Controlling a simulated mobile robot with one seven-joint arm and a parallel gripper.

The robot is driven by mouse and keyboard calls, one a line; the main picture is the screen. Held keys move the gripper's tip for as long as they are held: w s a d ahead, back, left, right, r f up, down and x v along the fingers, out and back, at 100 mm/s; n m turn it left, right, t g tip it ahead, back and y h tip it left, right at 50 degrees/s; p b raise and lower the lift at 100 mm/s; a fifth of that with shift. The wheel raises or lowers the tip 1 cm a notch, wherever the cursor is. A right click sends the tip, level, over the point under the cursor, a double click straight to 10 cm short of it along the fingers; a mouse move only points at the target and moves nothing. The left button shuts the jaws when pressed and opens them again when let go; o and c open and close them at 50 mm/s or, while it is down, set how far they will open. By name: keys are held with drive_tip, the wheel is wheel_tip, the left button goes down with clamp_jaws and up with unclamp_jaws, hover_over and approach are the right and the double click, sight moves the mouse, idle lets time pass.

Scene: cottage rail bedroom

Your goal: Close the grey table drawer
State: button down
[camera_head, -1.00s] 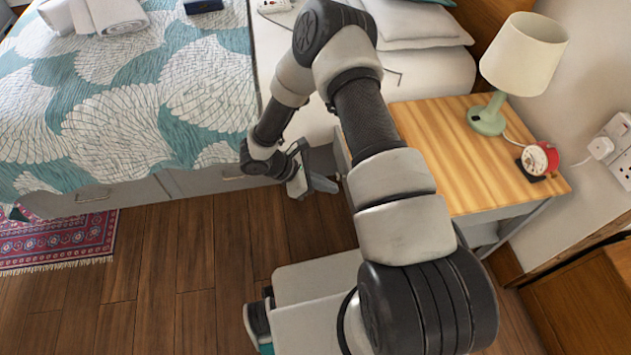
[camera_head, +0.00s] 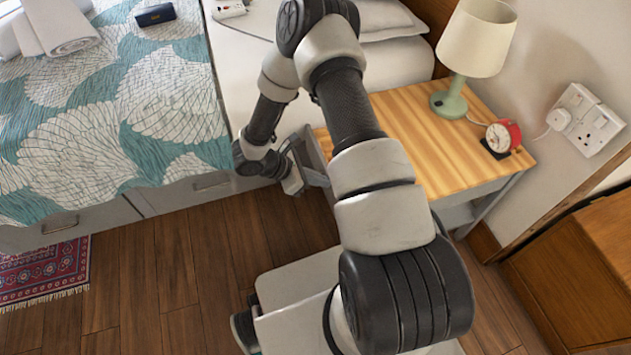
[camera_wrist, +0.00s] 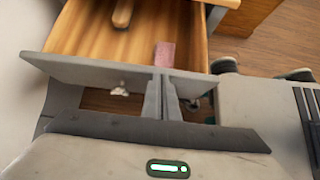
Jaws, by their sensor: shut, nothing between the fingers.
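The grey table (camera_head: 435,140) with a light wooden top stands beside the bed. Its drawer is pulled out; the grey drawer front (camera_wrist: 95,72) crosses the wrist view, with the wooden inside behind it. A pink block (camera_wrist: 165,54) and a wooden rod-like item (camera_wrist: 122,14) lie in the drawer. In the head view, my arm hides most of the drawer. My gripper (camera_wrist: 162,84) is shut and empty, its fingertips at the outer face of the drawer front; I cannot tell whether they touch. It also shows low beside the bed in the head view (camera_head: 312,178).
A green lamp (camera_head: 450,100) and a red alarm clock (camera_head: 502,137) stand on the table top. The bed base (camera_head: 175,190) is close to my gripper on the left. Wooden floor (camera_head: 180,270) is open in front, with a red rug (camera_head: 45,270) at left.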

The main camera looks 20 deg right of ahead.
drive_tip(key=d+b, duration=0.2)
drive_tip(key=d, duration=1.4)
drive_tip(key=shift+s, duration=0.45)
